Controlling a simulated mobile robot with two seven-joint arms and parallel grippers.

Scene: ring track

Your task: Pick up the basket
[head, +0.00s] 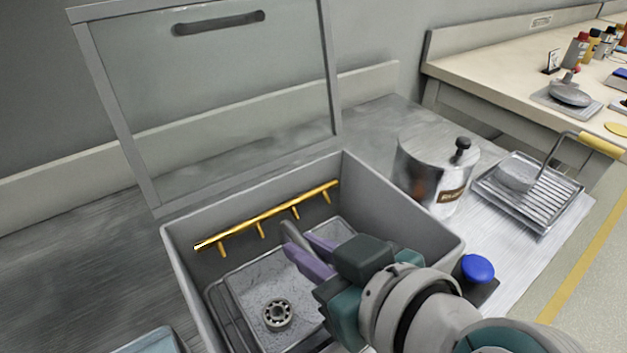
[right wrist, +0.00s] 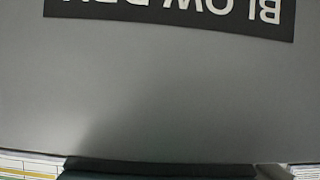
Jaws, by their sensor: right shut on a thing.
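A metal basket (head: 225,283) sits inside the open grey box (head: 405,215), with a bearing ring (head: 277,314) lying in it. My right gripper (head: 300,243) reaches into the box from the lower right. Its purple fingers are shut on a grey part between them, which seems to belong to the basket; the grip is partly hidden. The right wrist view shows only a grey wall with an upside-down label (right wrist: 180,10), not the fingers. Another wire basket (head: 540,207) with a yellow-gripped handle stands outside at the right. My left gripper is not in view.
The box's clear lid (head: 225,95) stands open at the back. A gold rail with pegs (head: 265,216) runs along the inner back wall. A metal canister (head: 430,170) and a blue-capped item (head: 478,268) stand close on the right.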

